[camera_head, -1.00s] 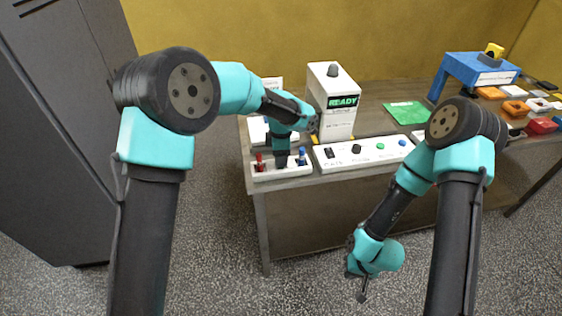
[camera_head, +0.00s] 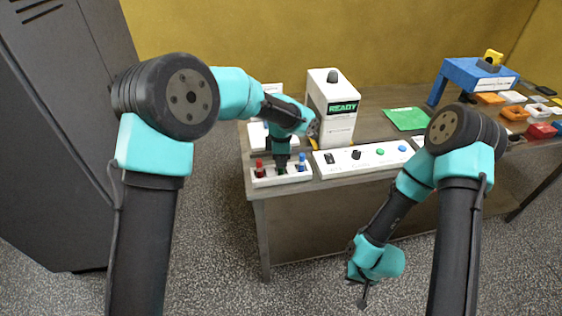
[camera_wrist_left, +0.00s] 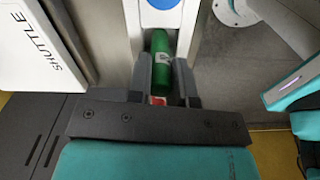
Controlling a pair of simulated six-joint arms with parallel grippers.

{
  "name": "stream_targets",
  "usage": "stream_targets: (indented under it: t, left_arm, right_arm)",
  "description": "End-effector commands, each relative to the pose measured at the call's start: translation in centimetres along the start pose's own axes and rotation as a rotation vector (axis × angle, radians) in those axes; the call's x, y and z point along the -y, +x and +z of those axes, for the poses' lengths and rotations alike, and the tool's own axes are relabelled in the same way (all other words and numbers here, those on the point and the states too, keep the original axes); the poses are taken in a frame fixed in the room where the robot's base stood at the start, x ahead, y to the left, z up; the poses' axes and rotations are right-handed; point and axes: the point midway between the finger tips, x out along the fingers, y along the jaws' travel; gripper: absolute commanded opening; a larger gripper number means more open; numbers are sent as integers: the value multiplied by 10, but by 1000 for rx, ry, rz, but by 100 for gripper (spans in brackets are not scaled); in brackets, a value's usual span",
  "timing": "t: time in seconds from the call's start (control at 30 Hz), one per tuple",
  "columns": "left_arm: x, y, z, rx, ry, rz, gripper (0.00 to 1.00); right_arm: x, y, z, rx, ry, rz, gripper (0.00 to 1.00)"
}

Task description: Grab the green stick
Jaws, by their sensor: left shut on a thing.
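The green stick (camera_wrist_left: 161,62) stands between the two fingers of my left gripper (camera_wrist_left: 161,75) in the left wrist view, with a small pale mark on its side. In the head view my left gripper (camera_head: 281,166) points down over the middle of a white holder (camera_head: 262,183), shut on the green stick, which is mostly hidden there. A red stick (camera_head: 259,169) stands left of it and a blue stick (camera_head: 302,161) right of it. My right gripper (camera_head: 364,292) hangs low in front of the table; its jaw opening is too small to tell.
A white box with a READY display (camera_head: 340,128) stands behind the holder. A white button panel (camera_head: 365,158) lies right of it. A green mat (camera_head: 406,118) and a blue stand (camera_head: 463,76) are further right. A dark cabinet (camera_head: 60,120) stands at left.

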Motion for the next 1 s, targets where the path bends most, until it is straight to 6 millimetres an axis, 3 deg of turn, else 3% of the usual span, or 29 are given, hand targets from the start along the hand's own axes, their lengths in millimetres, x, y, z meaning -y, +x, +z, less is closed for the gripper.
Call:
stream_targets:
  t: [0.27,0.47,0.67,1.0]
  left_arm:
    - [0,-28,0,0,0,3,0]
    - [21,-31,-1,-1,2,0,0]
    - [57,-34,-3,-2,2,0,0]
    - [134,-41,-6,-2,4,1,0]
  right_arm:
    - [0,0,0,0,0,0,0]
    - [0,0,0,0,0,0,0]
    - [0,0,0,0,0,0,0]
    - [0,0,0,0,0,0,0]
